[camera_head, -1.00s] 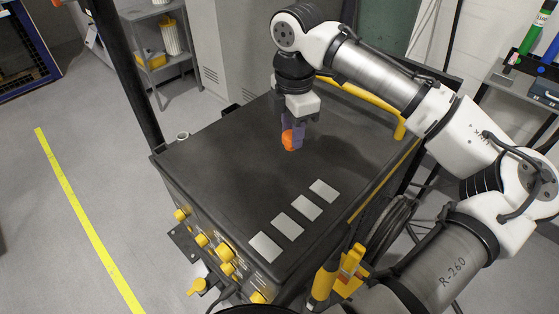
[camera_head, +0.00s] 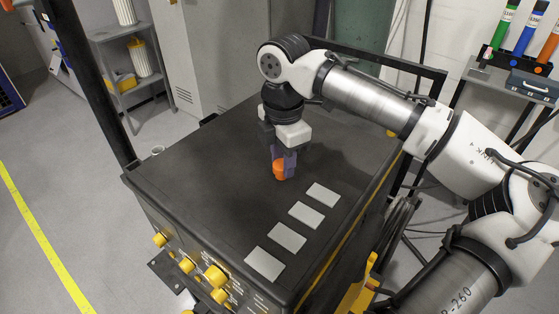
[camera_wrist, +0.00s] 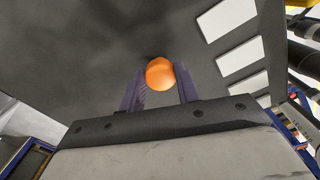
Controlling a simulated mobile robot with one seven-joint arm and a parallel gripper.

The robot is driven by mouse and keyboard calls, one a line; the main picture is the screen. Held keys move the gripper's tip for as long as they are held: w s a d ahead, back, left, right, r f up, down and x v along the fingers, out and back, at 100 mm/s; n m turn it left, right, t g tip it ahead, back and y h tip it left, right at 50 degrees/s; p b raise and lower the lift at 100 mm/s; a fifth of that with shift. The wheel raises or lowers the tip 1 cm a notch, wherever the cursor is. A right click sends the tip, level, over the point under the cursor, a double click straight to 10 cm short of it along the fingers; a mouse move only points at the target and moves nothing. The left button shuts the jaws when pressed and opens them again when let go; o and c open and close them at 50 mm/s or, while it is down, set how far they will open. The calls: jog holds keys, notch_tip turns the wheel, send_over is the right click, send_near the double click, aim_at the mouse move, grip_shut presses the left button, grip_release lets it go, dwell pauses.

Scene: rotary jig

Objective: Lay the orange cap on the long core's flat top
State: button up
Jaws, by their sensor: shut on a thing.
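The orange cap (camera_head: 279,170) is between the purple fingers of my gripper (camera_head: 284,160), above the dark bench top. In the wrist view the cap (camera_wrist: 160,73) shows as a round orange shape between the fingertips of my gripper (camera_wrist: 160,85), which is shut on it. Whether the cap touches the bench top is hard to tell. I cannot make out the long core in either view.
The dark bench top (camera_head: 215,190) carries a row of several pale grey plates (camera_head: 288,236) near its right front side. Yellow knobs (camera_head: 215,276) stick out of its front face. A small pale ring-shaped thing (camera_head: 158,150) is at the left edge. A shelf (camera_head: 125,70) stands behind.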

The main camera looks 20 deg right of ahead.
jog(key=shift+f, duration=0.1)
jog(key=o, duration=0.9)
jog(key=shift+o, duration=0.2)
